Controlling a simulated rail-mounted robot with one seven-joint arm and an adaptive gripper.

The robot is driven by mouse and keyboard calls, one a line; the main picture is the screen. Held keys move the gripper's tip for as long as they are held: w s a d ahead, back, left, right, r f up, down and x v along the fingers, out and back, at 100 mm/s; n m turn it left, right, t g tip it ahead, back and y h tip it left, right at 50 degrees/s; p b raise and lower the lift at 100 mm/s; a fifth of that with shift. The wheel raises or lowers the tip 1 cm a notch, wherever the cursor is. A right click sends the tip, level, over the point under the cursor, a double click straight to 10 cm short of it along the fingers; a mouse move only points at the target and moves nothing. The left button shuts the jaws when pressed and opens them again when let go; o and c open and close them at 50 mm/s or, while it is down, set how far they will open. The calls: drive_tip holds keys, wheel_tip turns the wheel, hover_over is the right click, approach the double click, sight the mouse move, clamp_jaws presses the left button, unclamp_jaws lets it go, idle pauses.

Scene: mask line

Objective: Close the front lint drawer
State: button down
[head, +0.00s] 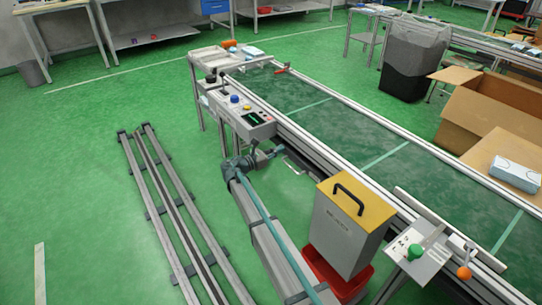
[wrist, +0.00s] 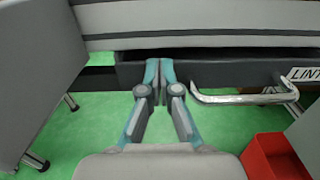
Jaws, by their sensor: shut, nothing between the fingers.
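The front lint drawer (wrist: 225,73) shows in the wrist view as a dark grey front under the conveyor's side. A dark gap runs along its top edge, so it stands somewhat open. Its pale metal bar handle (wrist: 245,98) is right of my gripper, and part of a "LINT" label (wrist: 306,74) shows at the right edge. My gripper (wrist: 159,66) is shut and empty, its fingertips in front of the drawer face left of the handle. I cannot tell whether they touch it. In the head view my gripper (head: 268,153) is small, low beside the conveyor, and the drawer is mostly hidden.
A red bin (wrist: 272,158) stands on the floor at the right of the wrist view. A grey box with a yellow top (head: 345,225) stands beside the conveyor (head: 345,125). A control panel (head: 245,113) sits above my gripper.

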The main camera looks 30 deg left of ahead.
drive_tip(key=shift+w+d, duration=0.1)
drive_tip(key=shift+w, duration=0.05)
drive_tip(key=p+x, duration=0.2)
drive_tip(key=x, duration=0.1)
drive_tip(key=shift+r, duration=0.1)
idle(0.4)
